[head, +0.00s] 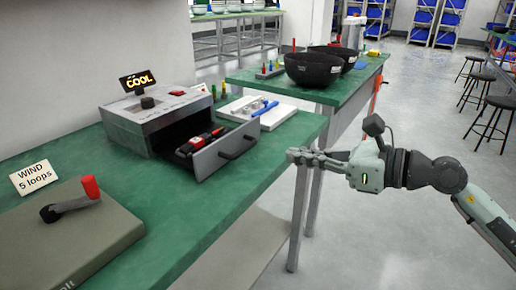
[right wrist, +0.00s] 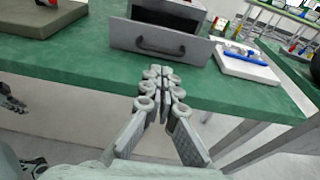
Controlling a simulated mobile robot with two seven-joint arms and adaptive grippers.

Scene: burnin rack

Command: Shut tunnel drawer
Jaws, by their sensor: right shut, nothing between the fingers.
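The tunnel is a grey box (head: 128,128) with a lit "COOL" sign (head: 138,81) on top, standing on the green table. Its drawer (head: 228,150) is pulled out to the front right, with a dark handle (head: 238,149). A red and black device (head: 198,141) lies in the drawer. The drawer front also shows in the right wrist view (right wrist: 190,46), handle facing me. My right gripper (head: 292,155) is shut and empty, in front of the drawer and apart from it, near the table edge. A dark part at the left of the right wrist view may be my left gripper (right wrist: 12,103); its fingers are unclear.
A white tray (head: 287,112) with a blue tool lies just right of the drawer. A grey-green box (head: 50,240) with a red-handled crank and a "WIND 5 loops" card (head: 35,177) are at left. Black bowls (head: 312,70) stand on the table behind. The green top before the drawer is clear.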

